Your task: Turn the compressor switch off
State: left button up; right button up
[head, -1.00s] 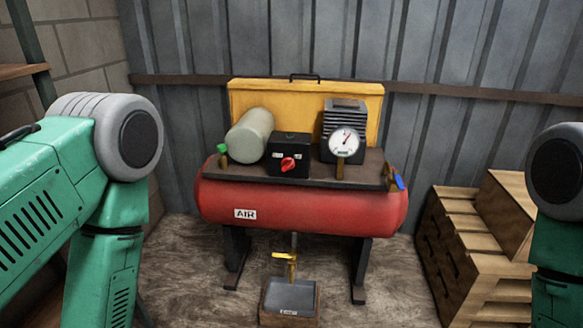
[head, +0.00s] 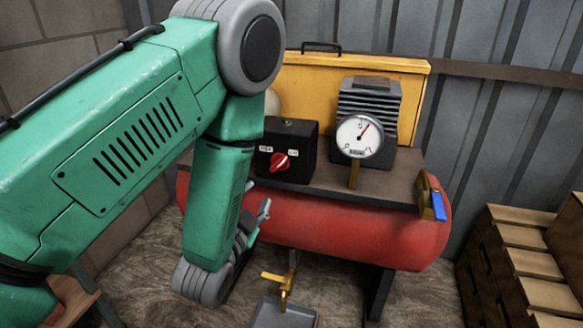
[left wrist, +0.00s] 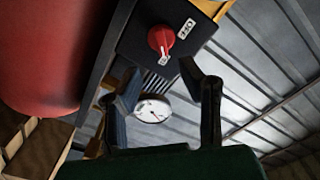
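The compressor has a red tank (head: 340,228) under a dark top plate. On the plate stands a black switch box (head: 305,138) with a red rotary knob (head: 279,162) between two white labels, the left one reading OFF. The knob is tilted, its upper end toward the right label. In the left wrist view the knob (left wrist: 161,40) sits on the box above the fingers. My left gripper (head: 264,208) is in front of the tank, below and left of the knob. In the left wrist view its fingers (left wrist: 165,85) are apart and empty. My right gripper is not in view.
A pressure gauge (head: 359,137) stands right of the switch box. A blue-handled valve (head: 437,205) is at the plate's right end. A yellow drain valve (head: 284,280) hangs above a tray (head: 285,316). Wooden crates (head: 530,262) stand at the right.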

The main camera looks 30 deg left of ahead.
aim_at(275, 170)
pick_arm(q)
jog(key=b+x, duration=0.2)
jog(key=x, duration=1)
jog(key=shift+w+r+b, duration=0.1)
jog(key=shift+w+b, duration=0.3)
jog(key=shift+w, duration=0.05)
jog(key=shift+d, duration=0.1)
grip_shut()
